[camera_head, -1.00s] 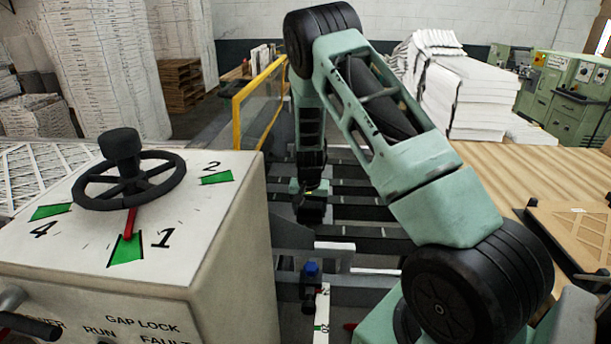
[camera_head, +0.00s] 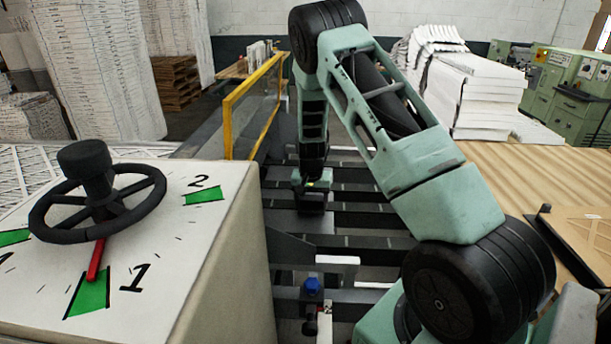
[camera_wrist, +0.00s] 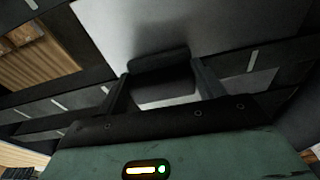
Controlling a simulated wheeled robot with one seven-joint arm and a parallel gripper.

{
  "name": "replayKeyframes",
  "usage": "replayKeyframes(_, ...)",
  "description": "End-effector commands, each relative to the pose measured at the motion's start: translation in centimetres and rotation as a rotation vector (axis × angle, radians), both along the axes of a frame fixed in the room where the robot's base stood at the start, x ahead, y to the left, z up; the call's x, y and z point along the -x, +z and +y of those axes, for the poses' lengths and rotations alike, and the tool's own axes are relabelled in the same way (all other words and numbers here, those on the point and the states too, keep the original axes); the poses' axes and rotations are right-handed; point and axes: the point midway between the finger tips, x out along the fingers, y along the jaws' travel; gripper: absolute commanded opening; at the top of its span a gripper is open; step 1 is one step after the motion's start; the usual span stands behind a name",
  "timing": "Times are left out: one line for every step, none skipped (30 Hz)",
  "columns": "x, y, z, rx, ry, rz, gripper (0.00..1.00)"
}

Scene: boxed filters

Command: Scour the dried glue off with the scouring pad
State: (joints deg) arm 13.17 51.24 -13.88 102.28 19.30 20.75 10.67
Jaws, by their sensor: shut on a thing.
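My gripper (camera_head: 312,190) points down over the dark slatted bed (camera_head: 350,219) in the middle of the head view. In the wrist view its two fingers (camera_wrist: 162,88) are closed on the sides of a dark, flat block, which looks like the scouring pad (camera_wrist: 160,62). The pad also shows as a dark block under my gripper in the head view (camera_head: 312,203). A smooth grey surface (camera_wrist: 150,25) lies beyond the pad in the wrist view. I cannot tell whether the pad touches it. I cannot make out any dried glue.
A pale control box (camera_head: 190,255) with a black handwheel (camera_head: 98,203) stands close on the left. A yellow-framed guard (camera_head: 227,125) rises behind it. A wooden table (camera_head: 540,170) is on the right. A blue knob (camera_head: 312,285) is at the front.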

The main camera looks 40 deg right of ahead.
Motion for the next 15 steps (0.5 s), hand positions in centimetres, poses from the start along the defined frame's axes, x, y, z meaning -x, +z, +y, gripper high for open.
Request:
replayKeyframes(0.0, -0.1, -0.1, 0.000, 0.000, 0.000, 0.31)
replayKeyframes(-0.1, -0.1, -0.1, 0.001, 0.001, -0.001, 0.31)
replayKeyframes(-0.1, 0.3, -0.1, 0.000, 0.001, -0.001, 0.31)
replayKeyframes(-0.1, 0.6, -0.2, 0.000, 0.002, -0.001, 0.31)
replayKeyframes(-0.2, 1.1, -0.2, 0.000, 0.002, -0.003, 0.31)
replayKeyframes(-0.2, 1.8, -0.2, 0.001, 0.002, -0.002, 0.31)
replayKeyframes(-0.1, 2.0, -0.2, 0.000, 0.002, -0.001, 0.31)
replayKeyframes(-0.1, 2.3, -0.3, 0.000, 0.002, -0.001, 0.31)
replayKeyframes(-0.1, 2.6, -0.3, 0.000, 0.003, 0.000, 0.31)
replayKeyframes(-0.2, 2.9, -0.4, 0.000, 0.003, -0.001, 0.31)
replayKeyframes(-0.2, 3.2, -0.4, 0.000, 0.003, -0.001, 0.31)
replayKeyframes(-0.2, 3.6, -0.4, 0.001, 0.004, -0.001, 0.31)
replayKeyframes(-0.2, 3.8, -0.5, 0.001, 0.004, -0.001, 0.31)
replayKeyframes(-0.2, 4.1, -0.5, 0.001, 0.004, -0.002, 0.31)
replayKeyframes(-0.2, 4.5, -0.5, 0.001, 0.005, -0.001, 0.31)
